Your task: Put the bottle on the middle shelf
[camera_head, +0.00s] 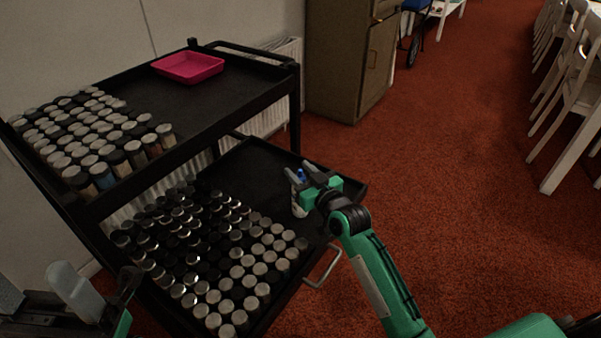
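The bottle (299,205), pale with a blue cap, stands upright at the right part of the cart's lower visible shelf (258,167), behind the jars. My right gripper (302,173) reaches in from the right, with its two grey fingers on either side of the bottle's top. The blue cap shows between the fingers. Whether the fingers press on the bottle or stand slightly apart from it cannot be told. The bottle's base seems to be at the shelf surface. My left gripper (112,298) is only partly visible at the bottom left, and its opening is unclear.
Many jars with silver and black lids (200,255) fill the front of the lower shelf. More jars (85,140) and a pink tray (188,67) are on the top shelf (190,105). A metal handle (325,270) sticks out at right. A cabinet (345,60) and white chairs (575,90) stand beyond.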

